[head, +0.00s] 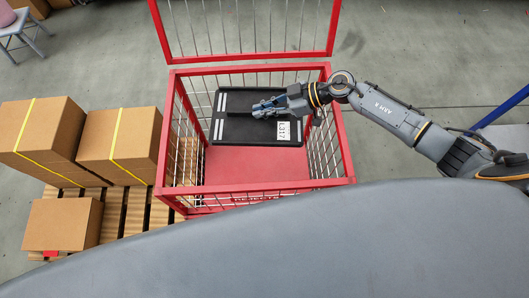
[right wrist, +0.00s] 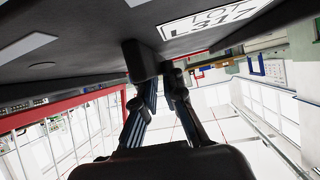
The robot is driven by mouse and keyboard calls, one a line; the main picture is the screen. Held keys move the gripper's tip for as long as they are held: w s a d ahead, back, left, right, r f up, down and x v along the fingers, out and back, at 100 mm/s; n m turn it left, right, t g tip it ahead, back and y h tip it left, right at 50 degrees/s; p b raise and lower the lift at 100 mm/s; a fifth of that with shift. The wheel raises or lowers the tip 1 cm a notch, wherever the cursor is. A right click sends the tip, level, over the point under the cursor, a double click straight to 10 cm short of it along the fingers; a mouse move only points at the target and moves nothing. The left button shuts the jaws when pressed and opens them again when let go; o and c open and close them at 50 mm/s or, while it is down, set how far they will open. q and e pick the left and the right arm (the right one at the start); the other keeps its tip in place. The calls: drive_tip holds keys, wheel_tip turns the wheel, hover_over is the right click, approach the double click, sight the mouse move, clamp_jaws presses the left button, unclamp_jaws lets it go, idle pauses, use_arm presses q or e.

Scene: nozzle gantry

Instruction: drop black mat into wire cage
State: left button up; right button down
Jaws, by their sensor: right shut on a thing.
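The black mat (head: 240,130) has white stripes at its left and a white "L317" label. It is flat and rectangular, and its near underside or face fills the top of the right wrist view (right wrist: 80,60). My right gripper (head: 258,109) is shut on a dark block-like part of the mat, which shows between the fingers in the right wrist view (right wrist: 150,72). The red wire cage (head: 255,188) is open at the top. The mat appears over the back part of its opening; its exact height against the rim is unclear. My left gripper is not in view.
A raised red wire panel (head: 333,30) stands at the cage's back. Cardboard boxes (head: 120,135) sit on a wooden pallet (head: 135,215) left of the cage. A grey stool (head: 20,28) is at the far left. The cage's red floor shows bare in front of the mat.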

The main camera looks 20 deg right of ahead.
drive_tip(key=c, duration=1.4)
unclamp_jaws()
drive_tip(key=shift+r, duration=0.1)
drive_tip(key=v, duration=1.2)
